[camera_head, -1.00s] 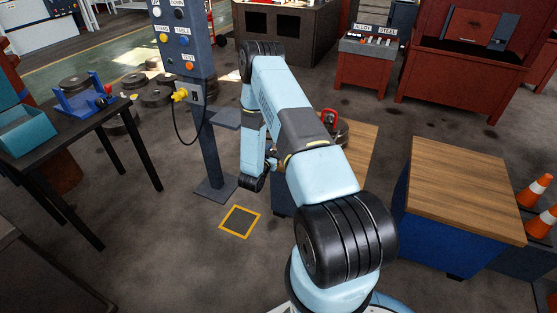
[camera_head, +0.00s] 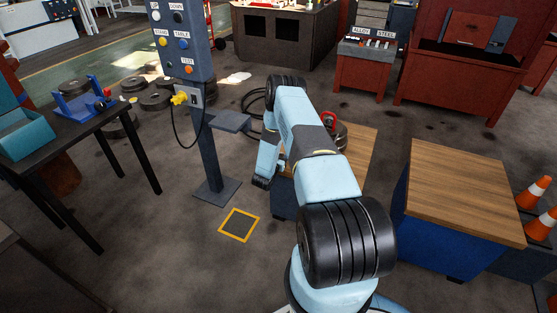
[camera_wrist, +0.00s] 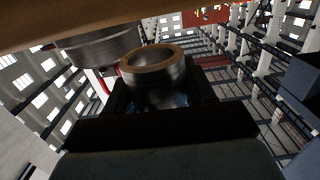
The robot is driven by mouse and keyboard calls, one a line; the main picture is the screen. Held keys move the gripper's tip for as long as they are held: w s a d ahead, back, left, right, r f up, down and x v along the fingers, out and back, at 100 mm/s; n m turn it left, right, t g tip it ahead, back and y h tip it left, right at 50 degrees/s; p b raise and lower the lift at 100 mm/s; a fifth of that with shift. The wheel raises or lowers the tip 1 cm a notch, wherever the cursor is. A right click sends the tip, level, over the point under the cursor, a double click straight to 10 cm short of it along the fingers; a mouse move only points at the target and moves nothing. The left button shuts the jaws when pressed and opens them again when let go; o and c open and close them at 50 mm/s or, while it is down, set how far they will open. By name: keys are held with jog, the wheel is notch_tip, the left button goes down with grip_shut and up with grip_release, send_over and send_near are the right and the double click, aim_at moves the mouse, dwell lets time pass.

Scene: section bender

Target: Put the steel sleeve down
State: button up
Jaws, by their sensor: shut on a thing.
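The steel sleeve (camera_wrist: 160,86) is a short, thick-walled metal ring with a brownish rim around its open end. In the wrist view it sits between the dark fingers of my gripper (camera_wrist: 162,98), which is shut on it. In the head view my arm bends over and down near the wooden-topped cart, and I cannot make out the gripper or the sleeve there. A wooden surface edge (camera_wrist: 80,14) crosses the top of the wrist view. A large round metal piece (camera_wrist: 100,46) shows beside the sleeve, apart from it.
A button post (camera_head: 205,120) with a small shelf (camera_head: 233,121) stands left of my arm. A wooden-topped cart (camera_head: 358,150) behind the arm carries a red item (camera_head: 329,121). A blue wooden-topped bench (camera_head: 465,185) stands right, a black table (camera_head: 85,125) left. A yellow-framed square (camera_head: 239,225) marks the floor.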

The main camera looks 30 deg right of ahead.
jog(key=shift+f, duration=1.2)
jog(key=o, duration=1.3)
jog(key=shift+f, duration=0.1)
